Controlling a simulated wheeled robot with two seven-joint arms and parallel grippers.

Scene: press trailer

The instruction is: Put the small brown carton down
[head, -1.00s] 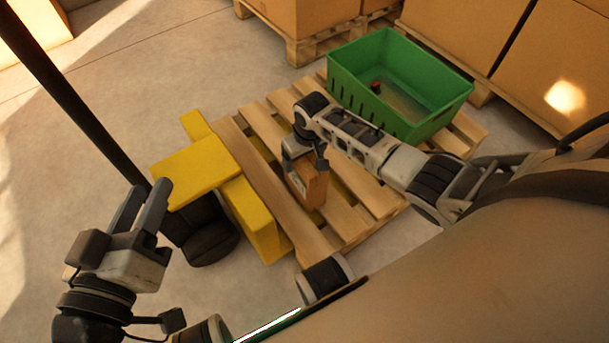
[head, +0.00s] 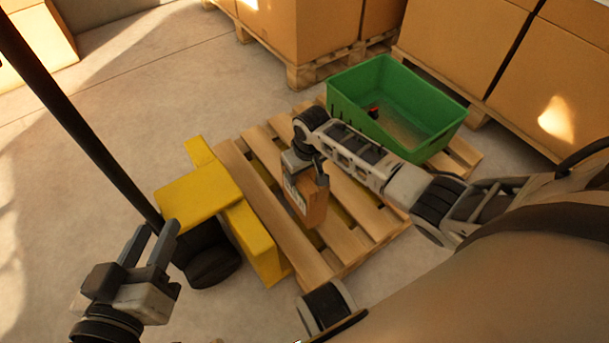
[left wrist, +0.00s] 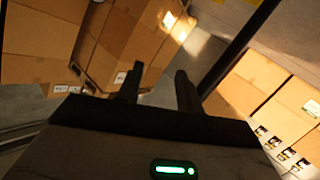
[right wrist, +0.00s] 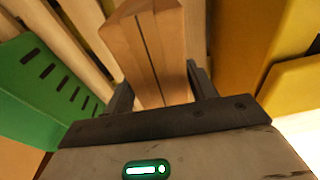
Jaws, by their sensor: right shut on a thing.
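The small brown carton (head: 309,203) is upright in my right gripper (head: 306,180), over the wooden pallet (head: 345,239). In the right wrist view the carton (right wrist: 148,45) sits between the two fingers (right wrist: 158,90), which are shut on it. Whether its bottom touches the slats I cannot tell. My left gripper (head: 147,246) is empty, with its fingers apart, left of the yellow pallet truck. Its fingers also show in the left wrist view (left wrist: 158,88).
A green crate (head: 345,108) with a small red and black thing (head: 372,111) inside stands on the pallet's far part. A yellow pallet truck (head: 200,192) is at the pallet's left side. Large cartons (head: 300,25) on pallets stand behind. A dark pole (head: 75,110) rises at left.

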